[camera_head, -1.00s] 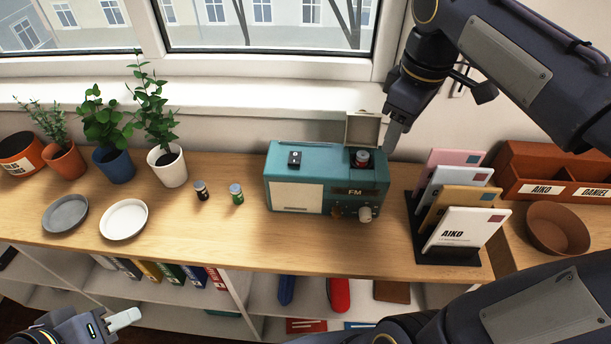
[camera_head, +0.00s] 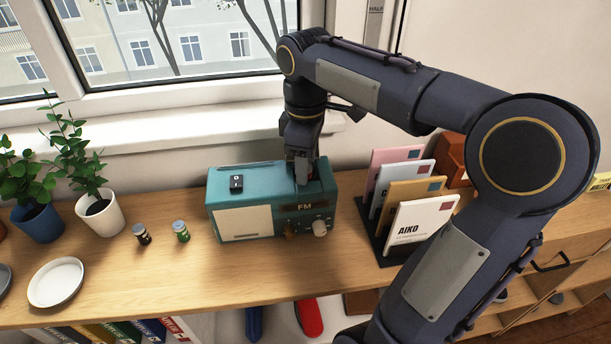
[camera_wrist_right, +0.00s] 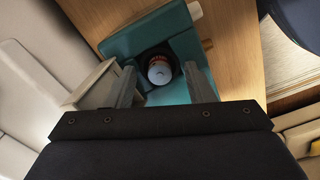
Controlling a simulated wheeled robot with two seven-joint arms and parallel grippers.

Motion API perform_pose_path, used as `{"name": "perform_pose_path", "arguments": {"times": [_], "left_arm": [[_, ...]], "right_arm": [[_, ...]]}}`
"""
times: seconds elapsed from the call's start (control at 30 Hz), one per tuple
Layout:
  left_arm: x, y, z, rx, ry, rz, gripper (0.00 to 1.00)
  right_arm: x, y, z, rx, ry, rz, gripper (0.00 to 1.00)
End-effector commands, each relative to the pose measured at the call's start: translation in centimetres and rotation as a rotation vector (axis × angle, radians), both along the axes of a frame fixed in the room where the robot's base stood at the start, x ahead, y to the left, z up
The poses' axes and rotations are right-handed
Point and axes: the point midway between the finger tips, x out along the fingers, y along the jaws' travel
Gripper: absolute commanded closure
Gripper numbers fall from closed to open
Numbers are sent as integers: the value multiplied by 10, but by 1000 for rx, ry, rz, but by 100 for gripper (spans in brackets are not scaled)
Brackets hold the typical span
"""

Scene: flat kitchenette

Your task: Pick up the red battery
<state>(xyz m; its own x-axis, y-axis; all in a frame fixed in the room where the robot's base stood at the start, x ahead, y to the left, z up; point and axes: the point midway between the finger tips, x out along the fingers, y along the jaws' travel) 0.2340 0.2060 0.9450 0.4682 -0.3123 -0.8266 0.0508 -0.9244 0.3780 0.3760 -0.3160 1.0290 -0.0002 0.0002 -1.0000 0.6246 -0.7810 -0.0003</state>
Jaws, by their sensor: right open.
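The red battery (camera_wrist_right: 159,72) stands upright in the round well of the teal radio (camera_head: 240,190). The right wrist view shows its pale round top and a reddish side. My right gripper (camera_head: 302,178) is over the radio's right end and hides the battery in the head view. In the right wrist view its two fingers (camera_wrist_right: 160,80) are open, one on each side of the battery, with gaps between. I cannot tell how far down the fingers reach. My left gripper is not in view.
A black-bodied battery (camera_head: 142,234) and a green battery (camera_head: 181,231) stand left of the radio. A letter rack (camera_head: 366,234) with several envelopes stands close on the right. Potted plants and a white plate (camera_head: 56,283) are at left. The wooden top before the radio is clear.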

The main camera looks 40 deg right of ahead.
Motion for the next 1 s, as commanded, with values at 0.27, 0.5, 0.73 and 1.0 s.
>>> {"name": "perform_pose_path", "arguments": {"times": [0.27,0.5,0.73,1.0], "left_arm": [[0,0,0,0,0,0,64],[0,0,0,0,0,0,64],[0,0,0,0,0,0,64],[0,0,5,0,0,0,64]], "right_arm": [[0,0,0,0,0,0,68],[0,0,1,0,0,0,100],[0,0,1,1,-1,0,100],[1,0,21,0,-3,1,100]]}}
